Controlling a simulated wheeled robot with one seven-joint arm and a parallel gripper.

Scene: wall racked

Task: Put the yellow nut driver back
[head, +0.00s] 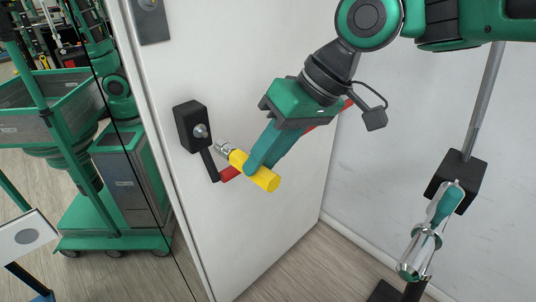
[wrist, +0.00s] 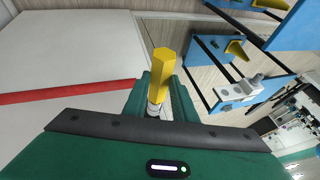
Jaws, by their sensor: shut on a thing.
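The yellow nut driver (head: 267,180) is in my gripper (head: 256,165) in front of a white panel. Its yellow handle points to the lower right and its silver shaft to the upper left, near a black block (head: 192,127). In the wrist view the yellow handle (wrist: 162,68) rises from between the green fingers of my gripper (wrist: 156,95), with a bit of silver shaft at its lower end. The fingers are shut on it. I cannot tell whether the shaft touches the block.
A red strip (head: 230,173) runs behind my gripper along the white panel (head: 270,235). At right, a black bracket (head: 458,177) stands by a tool with a teal handle (head: 446,204). Blue boards (wrist: 240,90) with black rods show in the wrist view.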

